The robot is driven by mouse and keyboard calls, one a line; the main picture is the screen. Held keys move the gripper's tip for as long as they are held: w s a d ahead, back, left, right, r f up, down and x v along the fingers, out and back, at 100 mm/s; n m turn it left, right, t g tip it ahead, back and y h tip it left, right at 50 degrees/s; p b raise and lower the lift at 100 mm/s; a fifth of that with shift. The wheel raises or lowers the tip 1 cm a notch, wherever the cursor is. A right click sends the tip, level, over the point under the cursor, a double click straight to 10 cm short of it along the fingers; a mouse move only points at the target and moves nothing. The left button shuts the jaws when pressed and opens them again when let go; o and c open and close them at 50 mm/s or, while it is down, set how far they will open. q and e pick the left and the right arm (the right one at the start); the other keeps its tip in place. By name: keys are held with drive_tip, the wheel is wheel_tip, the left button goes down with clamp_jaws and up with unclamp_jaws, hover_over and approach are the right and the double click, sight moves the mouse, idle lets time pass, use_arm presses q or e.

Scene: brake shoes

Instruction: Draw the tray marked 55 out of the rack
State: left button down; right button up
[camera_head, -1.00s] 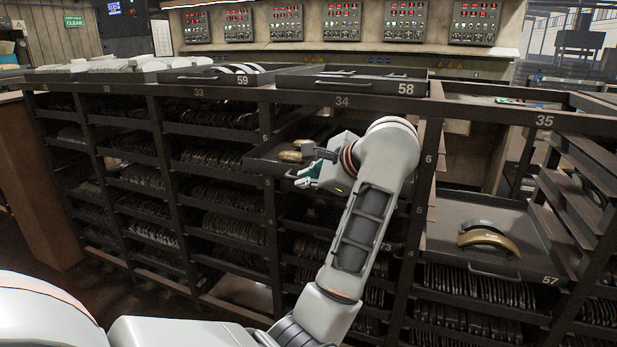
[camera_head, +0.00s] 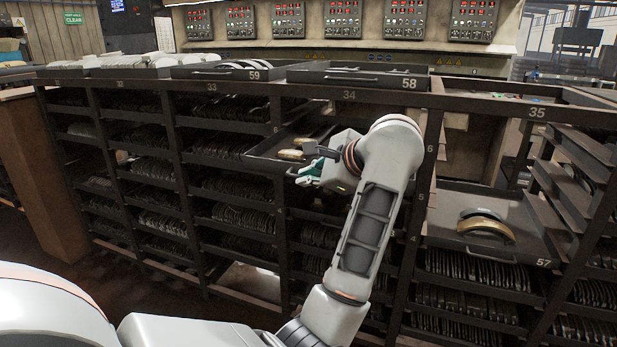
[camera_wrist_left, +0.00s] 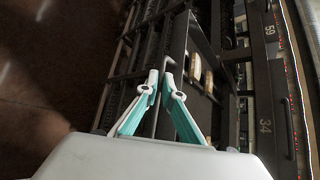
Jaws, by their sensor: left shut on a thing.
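A dark shallow tray (camera_head: 262,161) stands partly out of the rack (camera_head: 312,93) in the upper part of the bay marked 34. Brake shoes (camera_head: 290,155) lie in it. I cannot read its number; my gripper covers much of its front. My left gripper (camera_head: 310,172) is shut on the front of this tray. In the left wrist view, the two teal-and-white fingers (camera_wrist_left: 160,80) close at the tray's front edge, and the shoes (camera_wrist_left: 195,68) lie just beyond them. My right gripper is not in view.
Trays marked 59 (camera_head: 215,73) and 58 (camera_head: 375,80) sit on top of the rack. Tray 57 (camera_head: 455,240), with shoes in it, sticks out at the right. A wooden side panel (camera_head: 40,190) stands at the left. Dark floor lies open in front.

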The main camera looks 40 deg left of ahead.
use_arm(q)
drive_tip(key=shift+s+a+r, duration=0.1)
drive_tip(key=shift+r, duration=0.1)
drive_tip(key=c, duration=2.1)
unclamp_jaws()
drive_tip(key=shift+c, duration=0.2)
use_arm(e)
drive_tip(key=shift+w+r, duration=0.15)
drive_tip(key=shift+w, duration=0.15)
use_arm(q)
drive_tip(key=shift+f, duration=0.1)
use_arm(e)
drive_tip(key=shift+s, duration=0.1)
